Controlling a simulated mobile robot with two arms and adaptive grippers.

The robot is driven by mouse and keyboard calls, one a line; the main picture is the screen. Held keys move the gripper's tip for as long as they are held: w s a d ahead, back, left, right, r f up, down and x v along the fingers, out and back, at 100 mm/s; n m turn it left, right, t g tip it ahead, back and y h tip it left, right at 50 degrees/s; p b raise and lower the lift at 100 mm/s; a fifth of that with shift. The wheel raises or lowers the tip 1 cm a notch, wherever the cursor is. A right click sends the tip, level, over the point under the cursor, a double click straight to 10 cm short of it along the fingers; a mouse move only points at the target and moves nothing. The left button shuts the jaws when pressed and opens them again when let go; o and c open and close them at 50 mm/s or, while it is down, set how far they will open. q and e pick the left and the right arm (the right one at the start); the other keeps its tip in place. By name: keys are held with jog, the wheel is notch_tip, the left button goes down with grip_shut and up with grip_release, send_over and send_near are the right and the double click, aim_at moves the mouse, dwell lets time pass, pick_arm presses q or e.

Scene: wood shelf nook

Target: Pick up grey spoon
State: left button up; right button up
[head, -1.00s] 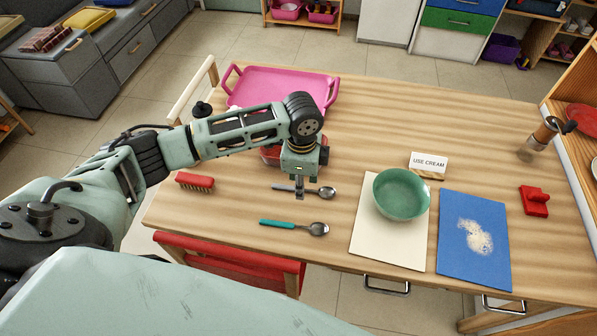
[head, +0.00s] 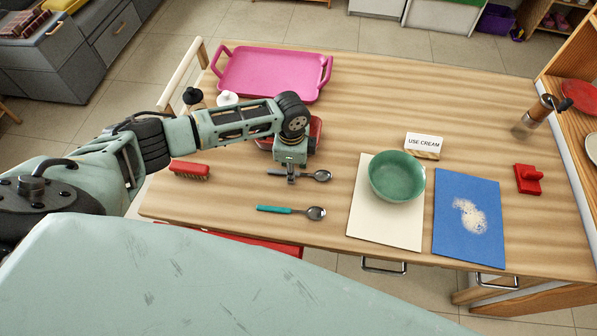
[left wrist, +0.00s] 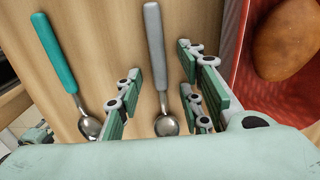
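The grey spoon (head: 320,175) lies on the wooden table, its handle partly hidden behind my left gripper (head: 291,178) in the head view. In the left wrist view the grey spoon (left wrist: 156,60) lies between the two separated fingers of my left gripper (left wrist: 160,65). The fingers are open, one on each side of the handle, and do not appear to touch it. A teal-handled spoon (head: 290,210) lies nearer the table's front edge; it also shows left of the gripper in the left wrist view (left wrist: 55,55). My right gripper is out of view.
A red tray (left wrist: 232,60) holding a brown item (left wrist: 288,40) is close beside the gripper. A red brush (head: 189,170) lies to the left. A green bowl (head: 397,178) stands on a cream board (head: 385,230) to the right. A pink tray (head: 275,72) is behind.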

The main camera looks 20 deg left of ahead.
pick_arm(q)
jog(key=shift+c, duration=1.3)
jog(key=c, duration=0.4)
grip_shut()
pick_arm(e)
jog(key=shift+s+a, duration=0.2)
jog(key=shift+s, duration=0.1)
pick_arm(q)
jog(key=shift+r, duration=0.1)
